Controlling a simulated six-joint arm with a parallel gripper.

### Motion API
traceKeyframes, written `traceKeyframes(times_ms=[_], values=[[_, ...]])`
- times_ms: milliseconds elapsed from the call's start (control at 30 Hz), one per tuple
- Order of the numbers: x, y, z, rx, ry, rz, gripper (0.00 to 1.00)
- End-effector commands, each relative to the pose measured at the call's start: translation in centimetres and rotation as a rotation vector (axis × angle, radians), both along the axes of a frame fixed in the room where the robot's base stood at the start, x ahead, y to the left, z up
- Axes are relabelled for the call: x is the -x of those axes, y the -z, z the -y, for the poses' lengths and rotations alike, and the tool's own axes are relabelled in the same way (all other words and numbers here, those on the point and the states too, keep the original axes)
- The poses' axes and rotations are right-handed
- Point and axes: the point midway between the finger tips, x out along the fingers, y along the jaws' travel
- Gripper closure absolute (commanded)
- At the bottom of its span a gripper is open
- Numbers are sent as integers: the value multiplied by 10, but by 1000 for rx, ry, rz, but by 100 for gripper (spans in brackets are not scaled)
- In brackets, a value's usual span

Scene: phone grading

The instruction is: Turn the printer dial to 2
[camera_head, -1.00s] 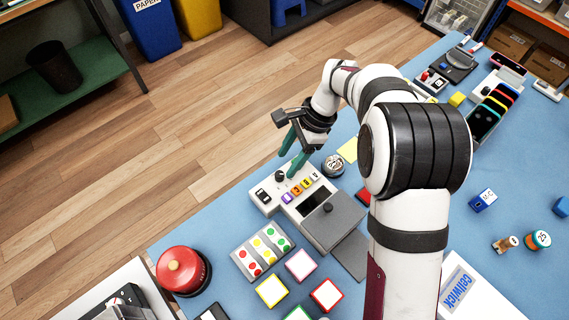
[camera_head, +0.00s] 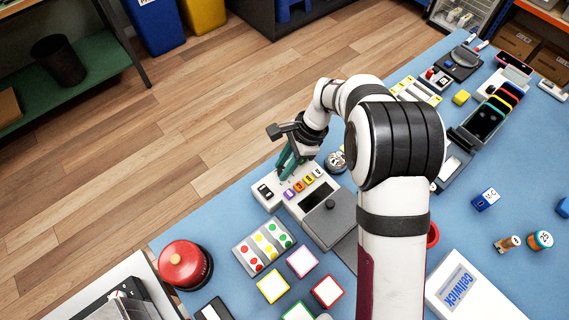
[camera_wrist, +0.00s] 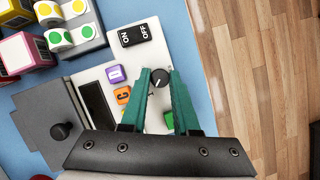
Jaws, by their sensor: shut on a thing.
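The label printer (camera_head: 322,229) stands on the blue table, a white and grey box with coloured letter buttons and a grey lid. In the wrist view its white panel (camera_wrist: 150,54) carries a round dark dial (camera_wrist: 160,78) with a white pointer line. The pointer slants down and left in that view; I cannot read any numbers around it. My gripper (camera_wrist: 159,75) has its green fingertips on either side of the dial, shut on it. In the head view my gripper (camera_head: 284,175) is low over the printer's far left part and hides the dial.
An ON/OFF switch (camera_wrist: 139,34) and lettered buttons (camera_wrist: 122,95) sit close to the dial. A round tin (camera_head: 337,162) stands just beyond the printer. The table edge is close to the printer.

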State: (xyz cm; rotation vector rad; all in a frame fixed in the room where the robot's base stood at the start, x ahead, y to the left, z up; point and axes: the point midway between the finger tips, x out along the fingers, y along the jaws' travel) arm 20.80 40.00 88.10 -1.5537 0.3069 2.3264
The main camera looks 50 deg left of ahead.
Motion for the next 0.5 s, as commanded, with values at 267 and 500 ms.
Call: traceKeyframes(times_ms=[267,500], values=[[0,0,0,1,14,-1,100],[0,-1,1,3,116,0,100]])
